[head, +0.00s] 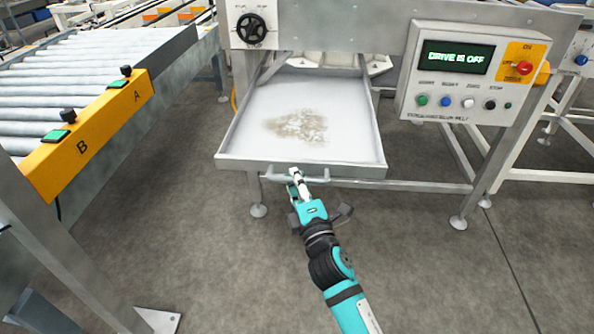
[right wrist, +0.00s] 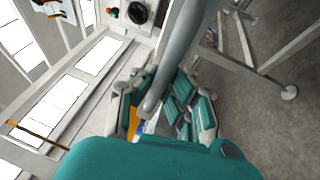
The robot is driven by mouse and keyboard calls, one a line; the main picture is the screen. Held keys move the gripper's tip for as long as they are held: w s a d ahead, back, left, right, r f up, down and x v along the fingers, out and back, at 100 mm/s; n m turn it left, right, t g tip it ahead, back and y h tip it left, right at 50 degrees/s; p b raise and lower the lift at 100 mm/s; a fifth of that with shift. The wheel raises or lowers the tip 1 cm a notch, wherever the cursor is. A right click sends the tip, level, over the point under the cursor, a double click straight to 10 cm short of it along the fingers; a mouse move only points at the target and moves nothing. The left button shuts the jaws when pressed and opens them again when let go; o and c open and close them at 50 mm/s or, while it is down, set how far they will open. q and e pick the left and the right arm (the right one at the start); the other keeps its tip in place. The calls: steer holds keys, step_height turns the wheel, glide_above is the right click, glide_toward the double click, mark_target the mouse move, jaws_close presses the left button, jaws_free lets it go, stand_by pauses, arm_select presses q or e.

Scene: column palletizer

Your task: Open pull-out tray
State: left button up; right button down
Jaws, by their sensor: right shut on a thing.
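The pull-out tray (head: 345,125) is a shallow grey metal tray under the machine, extended toward me, with a patch of brownish debris on its floor. Its bar handle (head: 345,180) runs along the front edge. In the right wrist view the grey handle bar (right wrist: 178,60) passes between the fingers of my right gripper (right wrist: 160,105). My left gripper is not in view.
A roller conveyor (head: 90,85) with a yellow A/B button plate (head: 88,128) stands at the left. The floor in front of the tray is clear apart from my arm.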

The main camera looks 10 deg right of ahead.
steer(key=shift+s+r, duration=0.1)
steer(key=shift+s, duration=0.05)
steer(key=c, duration=1.6)
jaws_free()
steer(key=shift+s+f, duration=0.2)
steer(key=shift+s, duration=0.05)
steer(key=v, duration=1.1)
steer(key=shift+s, duration=0.25)
